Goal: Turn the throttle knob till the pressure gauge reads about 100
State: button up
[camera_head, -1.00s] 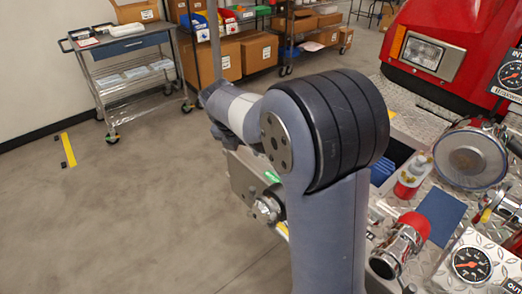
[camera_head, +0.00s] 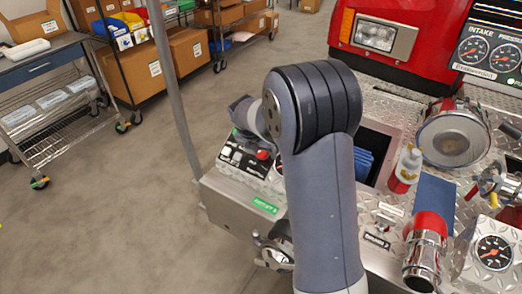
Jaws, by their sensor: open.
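The gauge panel (camera_head: 490,55) is at the upper right, with an intake gauge (camera_head: 473,50) and a pressure gauge (camera_head: 504,57) side by side. Their needles are too small to read. A small control panel (camera_head: 240,161) on the metal bumper carries a red round knob (camera_head: 262,155) and several small controls; I cannot tell whether the red one is the throttle knob. My arm stands in front of the bumper, its forearm reaching back beside this panel.
A red and white bottle (camera_head: 406,168) and a large chrome intake (camera_head: 452,137) stand on the bumper. A cart (camera_head: 62,95) is at left; the floor between is clear.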

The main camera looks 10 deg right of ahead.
jog(key=shift+f, duration=0.15)
jog(key=c, duration=1)
jog(key=shift+o, duration=0.2)
